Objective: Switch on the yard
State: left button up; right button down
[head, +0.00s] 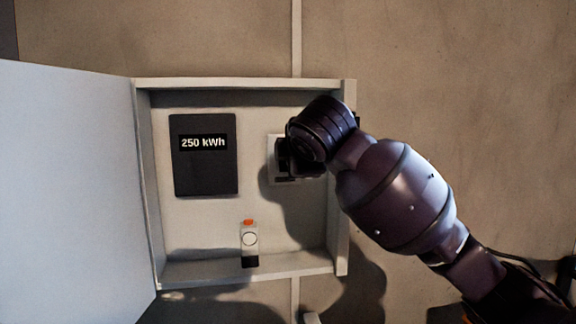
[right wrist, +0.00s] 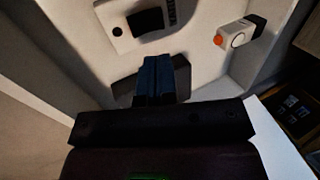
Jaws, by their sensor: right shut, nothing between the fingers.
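An open wall cabinet (head: 345,215) holds a white plate (head: 273,150), largely hidden behind my right gripper in the head view. In the right wrist view the plate (right wrist: 105,17) carries a black rocker or lever (right wrist: 146,21) and a dark label (right wrist: 171,12) too small to read. My right gripper (head: 288,158) is in front of the plate in the head view. In the right wrist view its fingers (right wrist: 155,70) are shut and empty, below the plate in the picture and apart from the black lever. My left gripper is not in view.
A dark meter (head: 205,170) reading 250 kWh is left of the plate. A small white device (head: 250,240) with an orange top sits near the cabinet bottom. The white cabinet door (head: 65,190) stands open at the left. A conduit (head: 296,40) runs above.

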aim_at(286, 170)
pick_arm(q)
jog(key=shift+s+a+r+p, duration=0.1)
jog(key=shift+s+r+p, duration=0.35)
jog(key=shift+p, duration=0.6)
pick_arm(e)
jog(key=x, duration=0.9)
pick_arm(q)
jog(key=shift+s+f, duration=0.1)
pick_arm(e)
jog(key=shift+f, duration=0.1)
